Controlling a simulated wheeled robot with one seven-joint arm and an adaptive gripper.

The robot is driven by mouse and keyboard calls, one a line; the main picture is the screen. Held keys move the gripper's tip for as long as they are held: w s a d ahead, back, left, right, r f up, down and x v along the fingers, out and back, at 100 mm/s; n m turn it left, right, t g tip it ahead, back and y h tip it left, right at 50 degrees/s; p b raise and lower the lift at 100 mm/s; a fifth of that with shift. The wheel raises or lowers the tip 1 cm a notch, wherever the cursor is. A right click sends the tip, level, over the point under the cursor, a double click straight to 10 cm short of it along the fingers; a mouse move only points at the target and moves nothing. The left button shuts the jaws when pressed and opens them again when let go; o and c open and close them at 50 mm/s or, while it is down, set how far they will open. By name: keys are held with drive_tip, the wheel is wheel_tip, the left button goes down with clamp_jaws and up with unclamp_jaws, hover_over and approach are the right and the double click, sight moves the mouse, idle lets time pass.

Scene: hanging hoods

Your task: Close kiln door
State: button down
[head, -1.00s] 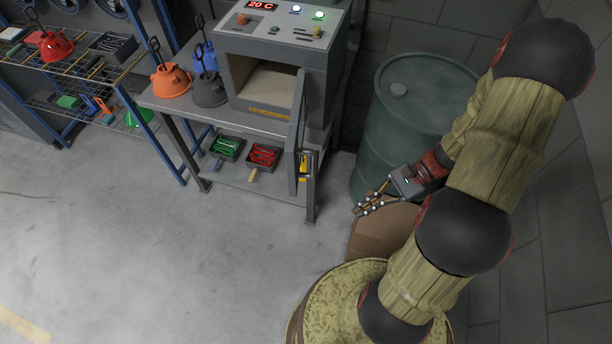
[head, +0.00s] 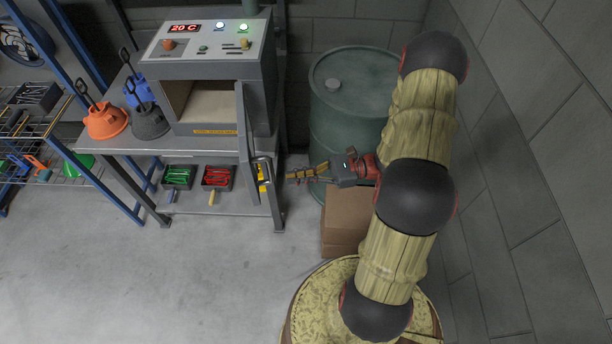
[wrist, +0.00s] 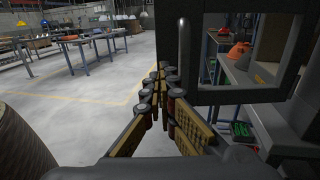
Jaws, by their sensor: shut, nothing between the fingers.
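The grey kiln (head: 258,75) sits on a metal table, its opening facing the front and its pale inside showing. Its door (head: 244,135) stands open, swung out from the right side and seen nearly edge-on. The door's bar handle (head: 265,170) faces right. My gripper (head: 290,177) is shut and empty, pointing left, a short way right of the handle. In the wrist view, the door is a dark frame (wrist: 220,96) around a window, with the upright handle (wrist: 184,62) just right of and beyond my fingertips (wrist: 160,78). I see no contact.
A green barrel (head: 345,110) stands right of the kiln, with a cardboard box (head: 345,222) in front of it under my arm. Orange (head: 106,123) and black (head: 150,124) hoods stand left of the kiln. Floor at left front is clear.

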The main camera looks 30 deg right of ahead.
hover_over(267, 183)
drive_tip(key=s+a, duration=0.1)
drive_tip(key=s, duration=0.2)
drive_tip(key=shift+b, duration=0.3)
drive_tip(key=shift+a, duration=0.1)
